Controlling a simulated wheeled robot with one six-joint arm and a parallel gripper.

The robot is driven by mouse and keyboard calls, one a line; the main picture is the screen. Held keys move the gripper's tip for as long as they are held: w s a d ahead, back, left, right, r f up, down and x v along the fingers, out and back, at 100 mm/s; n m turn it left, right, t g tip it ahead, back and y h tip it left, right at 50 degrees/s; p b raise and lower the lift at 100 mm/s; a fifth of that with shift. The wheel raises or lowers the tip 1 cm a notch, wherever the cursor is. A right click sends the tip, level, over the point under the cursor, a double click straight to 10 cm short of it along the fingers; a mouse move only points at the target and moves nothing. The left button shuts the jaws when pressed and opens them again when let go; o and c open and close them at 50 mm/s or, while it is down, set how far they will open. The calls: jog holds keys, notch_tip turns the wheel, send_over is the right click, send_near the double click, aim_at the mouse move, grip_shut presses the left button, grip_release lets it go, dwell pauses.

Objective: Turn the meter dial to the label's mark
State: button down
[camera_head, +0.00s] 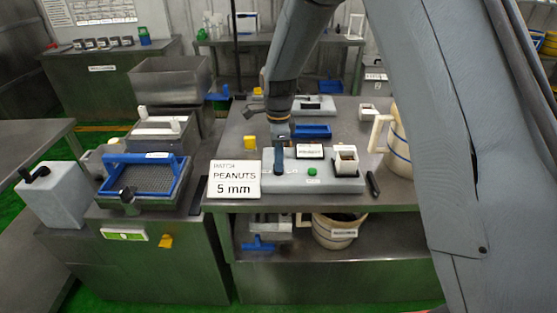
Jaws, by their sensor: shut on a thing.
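A white label card (235,180) reads "BATCH", "PEANUTS" and "5 mm" and stands at the left end of a grey meter box (325,187) on the steel table. The box has a green button (312,171), a small dark-topped display plate (309,151) and a white square cup (345,161) on its right side. My gripper (279,163) points down at the left part of the box and is shut on the dial there. The dial is mostly hidden by my gripper, and its pointer and scale cannot be read.
A black pen-like object (373,184) lies right of the box, near a white jug (397,150). A blue tray (312,131) and a yellow block (249,142) lie behind. A blue-framed sieve (146,178) stands left. My arm hides part of the right side.

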jog(key=shift+w+r+m, duration=0.1)
jog(key=shift+r+m, duration=0.05)
jog(key=shift+m, duration=0.55)
jog(key=c, duration=1.8)
grip_release()
notch_tip(320, 180, up, 8)
jog(key=shift+f+b, duration=0.15)
jog(key=shift+b, duration=1)
